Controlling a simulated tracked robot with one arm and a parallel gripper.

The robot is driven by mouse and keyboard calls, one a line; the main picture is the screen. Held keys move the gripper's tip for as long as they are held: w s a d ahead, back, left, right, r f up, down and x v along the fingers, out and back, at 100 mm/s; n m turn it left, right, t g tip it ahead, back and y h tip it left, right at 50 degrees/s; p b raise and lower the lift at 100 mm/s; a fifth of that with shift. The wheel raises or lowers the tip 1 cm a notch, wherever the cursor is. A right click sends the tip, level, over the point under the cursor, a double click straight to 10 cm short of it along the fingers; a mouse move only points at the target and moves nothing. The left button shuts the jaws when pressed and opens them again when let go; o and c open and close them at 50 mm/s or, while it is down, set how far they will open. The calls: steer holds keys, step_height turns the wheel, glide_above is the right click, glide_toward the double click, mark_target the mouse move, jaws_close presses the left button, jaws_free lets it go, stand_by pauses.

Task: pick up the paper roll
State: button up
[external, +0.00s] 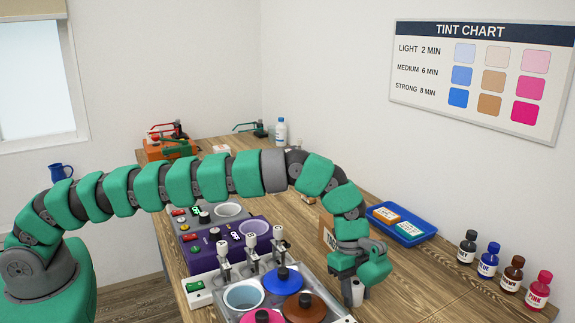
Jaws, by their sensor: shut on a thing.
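My gripper (357,279) points down at the front right of the wooden table (440,283), just right of the tint pots. It is shut on a small whitish cylinder, which looks like the paper roll (357,294). The roll is upright between the fingers, and its upper part is partly hidden by them. I cannot tell whether its bottom touches the table.
A tray with blue, brown and pink lidded pots (283,281) stands close left of my gripper. A cardboard box (327,232) and a blue tray (416,223) lie behind it. Several dye bottles (488,260) line the right edge. A purple machine (222,246) stands farther left.

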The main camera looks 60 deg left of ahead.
mark_target(358, 285)
steer(key=shift+r, duration=0.15)
step_height(358, 285, up, 6)
steer(key=shift+d+r+p, duration=0.1)
steer(key=shift+r+p, duration=0.15)
steer(key=shift+p, duration=0.1)
steer(key=shift+r+p, duration=0.95)
steer(key=shift+r, duration=0.65)
